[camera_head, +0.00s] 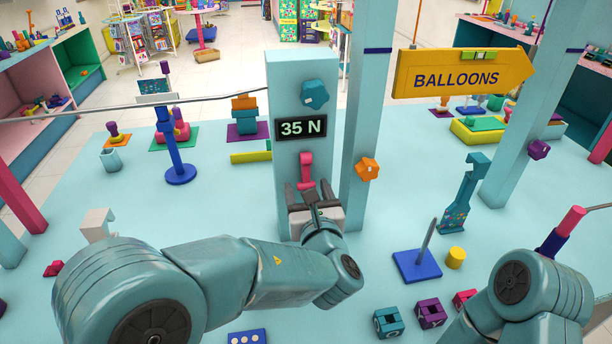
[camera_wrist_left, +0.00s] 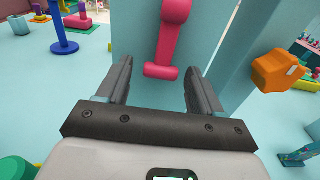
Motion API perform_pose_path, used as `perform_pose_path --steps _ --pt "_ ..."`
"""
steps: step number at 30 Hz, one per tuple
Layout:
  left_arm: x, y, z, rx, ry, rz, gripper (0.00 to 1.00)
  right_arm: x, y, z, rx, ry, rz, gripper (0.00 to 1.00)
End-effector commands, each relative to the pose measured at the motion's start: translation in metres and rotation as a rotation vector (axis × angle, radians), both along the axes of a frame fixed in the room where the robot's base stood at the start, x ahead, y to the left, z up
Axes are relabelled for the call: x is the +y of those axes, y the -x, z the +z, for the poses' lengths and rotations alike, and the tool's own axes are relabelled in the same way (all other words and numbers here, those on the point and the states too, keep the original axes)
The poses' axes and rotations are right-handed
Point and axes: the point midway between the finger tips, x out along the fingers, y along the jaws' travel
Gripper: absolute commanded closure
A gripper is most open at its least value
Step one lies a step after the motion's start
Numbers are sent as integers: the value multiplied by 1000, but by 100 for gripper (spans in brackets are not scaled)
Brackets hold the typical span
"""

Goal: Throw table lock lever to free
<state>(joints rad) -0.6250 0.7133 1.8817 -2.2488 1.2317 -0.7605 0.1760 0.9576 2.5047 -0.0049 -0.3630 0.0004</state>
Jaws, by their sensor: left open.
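The lever (camera_head: 306,170) is pinkish red and sits on the front of a light-blue post (camera_head: 297,85), below a black display (camera_head: 301,128) reading "35 N". In the left wrist view the lever (camera_wrist_left: 169,38) stands upright, with a round knob at the top and a wider foot at the bottom. My left gripper (camera_head: 307,186) is open just below and in front of the lever. In the left wrist view its two fingers (camera_wrist_left: 157,82) are spread, with the lever's foot between and slightly beyond their tips. I cannot tell whether they touch. My right gripper is not in view.
An orange knob (camera_head: 367,169) sits on the neighbouring post, right of the lever. A teal knob (camera_head: 314,94) is above the display. A blue stand (camera_head: 180,172) is left. A blue base with a spike (camera_head: 418,265) and a yellow cylinder (camera_head: 455,258) stand right.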

Motion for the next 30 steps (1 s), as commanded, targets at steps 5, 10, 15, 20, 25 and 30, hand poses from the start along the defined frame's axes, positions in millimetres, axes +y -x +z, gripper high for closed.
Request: perform_pose_path --steps 5,10,15,20,25,30 --pt "0 0 0 0 0 0 57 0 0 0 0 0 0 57" --pt "0 0 0 0 0 0 84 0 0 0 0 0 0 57" --pt "-1 2 0 0 1 -1 84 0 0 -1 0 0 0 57" --pt "-3 10 1 0 0 -2 84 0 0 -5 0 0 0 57" --pt "-4 16 2 0 0 -1 84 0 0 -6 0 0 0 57" --pt "-4 16 3 0 0 -1 84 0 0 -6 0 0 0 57"
